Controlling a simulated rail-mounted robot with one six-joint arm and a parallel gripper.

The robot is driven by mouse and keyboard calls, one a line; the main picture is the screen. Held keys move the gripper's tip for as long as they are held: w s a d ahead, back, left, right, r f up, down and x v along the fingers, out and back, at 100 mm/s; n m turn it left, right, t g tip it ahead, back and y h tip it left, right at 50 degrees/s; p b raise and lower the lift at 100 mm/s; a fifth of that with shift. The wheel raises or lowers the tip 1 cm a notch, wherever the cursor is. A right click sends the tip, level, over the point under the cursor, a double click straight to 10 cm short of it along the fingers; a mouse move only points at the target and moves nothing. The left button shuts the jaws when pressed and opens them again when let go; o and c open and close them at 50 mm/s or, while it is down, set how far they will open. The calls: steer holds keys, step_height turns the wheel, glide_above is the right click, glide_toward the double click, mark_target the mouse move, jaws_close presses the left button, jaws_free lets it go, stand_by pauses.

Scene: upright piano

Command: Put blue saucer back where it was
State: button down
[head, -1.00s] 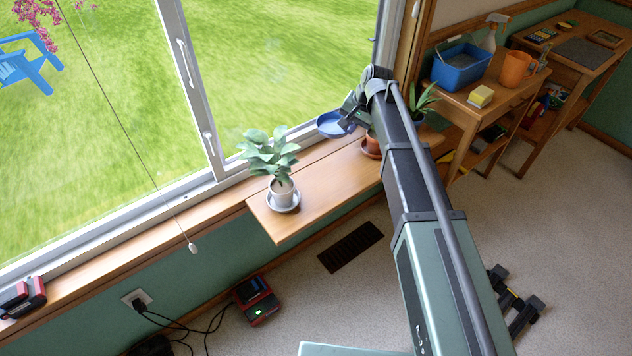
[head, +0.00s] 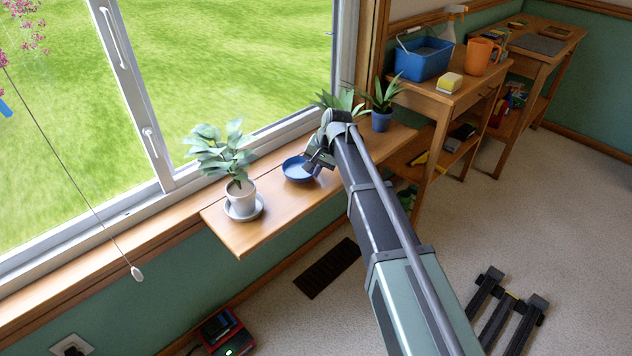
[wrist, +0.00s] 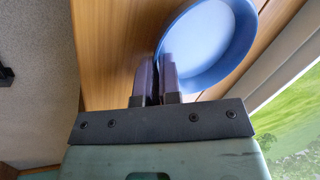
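The blue saucer (head: 298,169) is level, at or just above the wooden shelf (head: 262,225) under the window, right of the white-potted plant. I cannot tell whether it touches the wood. My gripper (head: 314,160) is at the saucer's right side. In the wrist view the saucer (wrist: 215,42) is upper right, and the fingers of my gripper (wrist: 157,76) are close together with its rim running in between them.
The white-potted plant (head: 240,194) stands on a pale saucer (head: 258,209). A plant in a blue pot (head: 381,120) stands at the shelf's far end. Another plant (head: 338,101) is partly hidden behind my arm. A side table (head: 440,98) stands beyond.

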steer(key=shift+f, duration=0.55)
steer(key=c, duration=1.8)
jaws_free()
steer(key=shift+f, duration=0.2)
steer(key=o, duration=0.5)
steer(key=shift+r, duration=0.1)
steer(key=p+v, duration=1.2)
steer(key=s+d+n+h, duration=0.1)
steer(key=s+d, duration=0.3)
steer(key=s, duration=0.5)
steer(key=s+d+n+h, duration=0.1)
steer(key=s+d, duration=0.3)
steer(key=s, duration=0.5)
steer(key=s+d+n+g+h, duration=0.1)
steer(key=s+d, duration=0.4)
steer(key=s, duration=0.4)
steer(key=shift+s+f+h, duration=0.1)
steer(key=shift+f+h, duration=0.2)
